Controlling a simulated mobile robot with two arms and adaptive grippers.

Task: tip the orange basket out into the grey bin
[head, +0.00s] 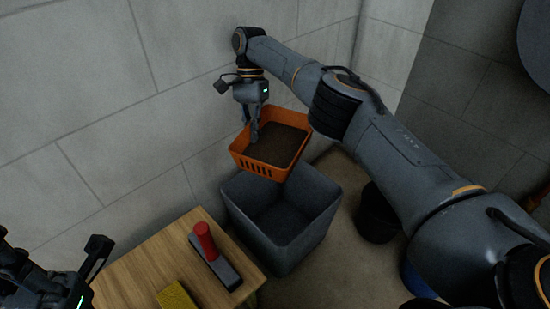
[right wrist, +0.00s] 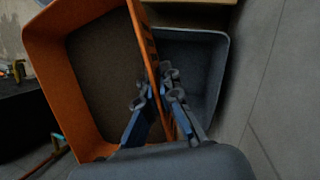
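The orange basket (head: 256,167) hangs roughly level over the back part of the grey bin (head: 236,222). A flat brown layer covers its inside; I cannot tell what it is. In the right wrist view one orange wall of the basket (right wrist: 80,148) runs between my fingers. My right gripper (head: 255,133) is shut on that wall, with a finger on each side; it also shows in the right wrist view (right wrist: 160,97). The bin's opening (right wrist: 192,72) lies beyond the wall there. The bin's visible inside looks empty. My left gripper (head: 88,275) is at the lower left, partly cut off.
A wooden table (head: 140,265) stands left of the bin, holding a grey block with a red handle (head: 205,240) and a yellow item (head: 177,296). A black bucket (head: 376,215) is right of the bin. A tiled wall rises close behind.

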